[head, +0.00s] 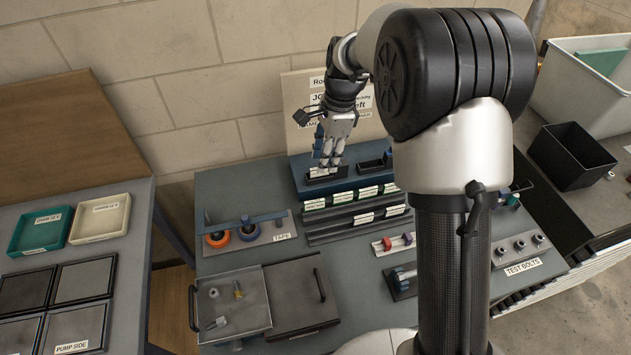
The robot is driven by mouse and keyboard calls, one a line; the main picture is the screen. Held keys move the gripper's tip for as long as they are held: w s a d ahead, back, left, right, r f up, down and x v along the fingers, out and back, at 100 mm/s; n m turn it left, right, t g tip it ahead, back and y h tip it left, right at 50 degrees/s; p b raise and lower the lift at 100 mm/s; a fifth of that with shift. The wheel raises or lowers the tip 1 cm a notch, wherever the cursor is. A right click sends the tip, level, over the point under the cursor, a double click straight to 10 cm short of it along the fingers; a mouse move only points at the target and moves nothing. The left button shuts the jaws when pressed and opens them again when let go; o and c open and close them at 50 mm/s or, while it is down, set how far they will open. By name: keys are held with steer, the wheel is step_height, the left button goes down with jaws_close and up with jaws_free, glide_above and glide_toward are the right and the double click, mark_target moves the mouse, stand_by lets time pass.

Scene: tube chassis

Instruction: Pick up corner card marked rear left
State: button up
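My gripper (326,164) points down over a small dark holder (324,186) at the left end of the raised blue shelf. A small pale piece shows at its fingertips, and I cannot tell whether the fingers grip it or are only close to it. The finger gap is too small to read. No card can be read as rear left. A dark stepped rack (357,221) in front of the shelf carries several small white labels, too small to read. The sign board (301,90) behind is partly covered by my arm and shows part of a word ending in "eft".
Left of the rack is a tape holder (281,238) with orange and blue rolls. An open drawer tray (233,304) with small fittings is at the front. Test bolts (519,246) stand right, beside my arm. A black bin (571,157) is farther right.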

steer(key=b, duration=0.2)
glide_above(315, 201)
steer(key=f, duration=0.7)
steer(key=d+f, duration=0.1)
steer(key=f, duration=0.3)
steer(key=shift+s+f, duration=0.1)
steer(key=shift+f, duration=0.25)
steer(key=shift+a+f+b, duration=0.15)
steer(key=shift+f+b, duration=0.15)
steer(key=shift+f, duration=0.7)
steer(key=shift+a+f+b, duration=0.2)
steer(key=shift+f+b, duration=0.1)
steer(key=shift+f, duration=0.7)
steer(key=shift+a+f+b, duration=0.15)
steer(key=shift+f+b, duration=0.15)
steer(key=shift+f, duration=0.7)
steer(key=shift+r, duration=0.1)
jaws_close()
